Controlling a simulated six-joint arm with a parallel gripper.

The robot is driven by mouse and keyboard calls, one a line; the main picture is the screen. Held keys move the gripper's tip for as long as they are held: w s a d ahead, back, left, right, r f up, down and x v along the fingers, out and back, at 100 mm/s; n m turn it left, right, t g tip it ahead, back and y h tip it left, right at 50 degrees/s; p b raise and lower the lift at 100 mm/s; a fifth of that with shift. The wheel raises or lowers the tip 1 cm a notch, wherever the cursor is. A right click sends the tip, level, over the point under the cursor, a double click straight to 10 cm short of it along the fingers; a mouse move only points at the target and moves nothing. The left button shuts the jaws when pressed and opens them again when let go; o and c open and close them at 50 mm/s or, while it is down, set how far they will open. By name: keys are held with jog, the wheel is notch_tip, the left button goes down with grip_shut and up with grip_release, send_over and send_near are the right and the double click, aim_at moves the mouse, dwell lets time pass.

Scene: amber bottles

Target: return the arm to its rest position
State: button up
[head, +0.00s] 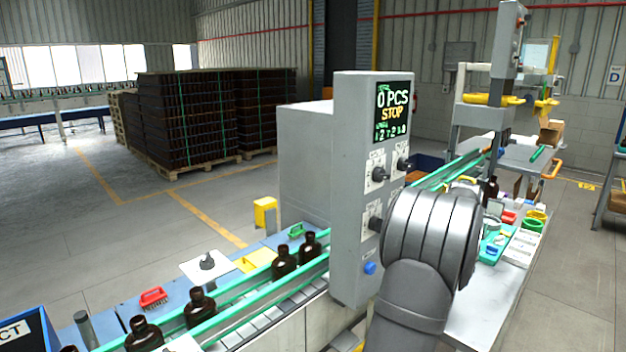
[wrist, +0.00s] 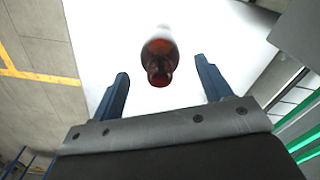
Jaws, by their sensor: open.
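In the wrist view my gripper (wrist: 161,90) is open, with its two blue fingers spread apart. An amber bottle (wrist: 159,60) is seen beyond and between the fingertips, over a white surface (wrist: 110,30). I cannot tell from this view how far it is from the fingers, but they do not touch it. In the head view my grey arm fills the lower right of centre and hides the gripper.
A grey control box (head: 355,200) with a display reading "0 PCS STOP" stands just left of my arm. Several amber bottles (head: 198,308) stand on the green-railed conveyor (head: 240,312). The side table (head: 490,305) holds small coloured items. Stacked pallets stand behind.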

jog(key=shift+r, duration=0.55)
